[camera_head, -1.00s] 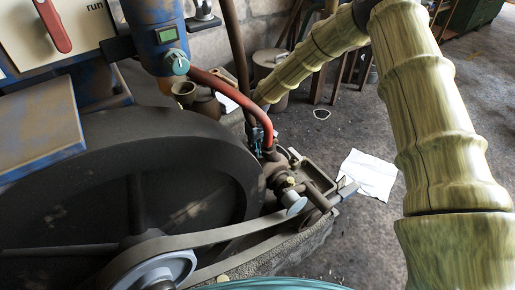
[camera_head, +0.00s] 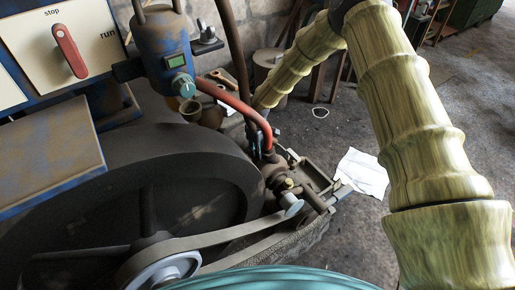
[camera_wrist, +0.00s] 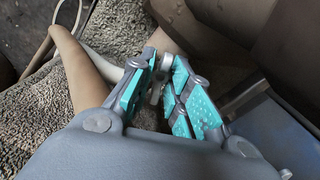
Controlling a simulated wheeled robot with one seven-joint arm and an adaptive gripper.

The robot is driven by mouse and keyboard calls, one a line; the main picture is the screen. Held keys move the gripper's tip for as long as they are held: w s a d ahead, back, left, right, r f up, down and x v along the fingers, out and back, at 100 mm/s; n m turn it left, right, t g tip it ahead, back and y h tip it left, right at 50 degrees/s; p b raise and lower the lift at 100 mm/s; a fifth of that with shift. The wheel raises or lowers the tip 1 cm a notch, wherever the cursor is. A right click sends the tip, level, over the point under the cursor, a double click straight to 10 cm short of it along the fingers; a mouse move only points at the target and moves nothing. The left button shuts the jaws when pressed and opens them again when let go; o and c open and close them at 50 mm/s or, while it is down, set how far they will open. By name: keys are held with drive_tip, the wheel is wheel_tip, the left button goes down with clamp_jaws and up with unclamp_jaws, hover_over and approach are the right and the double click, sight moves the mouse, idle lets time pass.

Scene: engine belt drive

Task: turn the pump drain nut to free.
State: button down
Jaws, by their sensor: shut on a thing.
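In the wrist view my gripper (camera_wrist: 164,68) has its two turquoise-padded fingers closed around a small pale metal piece, the pump drain nut (camera_wrist: 165,62). The fingers hide most of the nut. In the head view my forearm comes down behind a dark upright pipe, and my gripper (camera_head: 257,143) shows only as a small dark and teal patch beside the red hose. The nut itself cannot be made out there. The pump (camera_head: 280,180) sits low at the right end of the belt drive, below the red hose.
The large dark flywheel (camera_head: 130,190) and its belt (camera_head: 225,236) fill the left. The red hose (camera_head: 240,103) curves close to my gripper. A control box (camera_head: 95,35) with a red lever stands top left. White paper (camera_head: 362,172) lies on open floor to the right.

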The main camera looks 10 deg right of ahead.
drive_tip(key=c, duration=1.3)
unclamp_jaws()
drive_tip(key=shift+f+b, duration=0.15)
drive_tip(key=shift+b, duration=0.2)
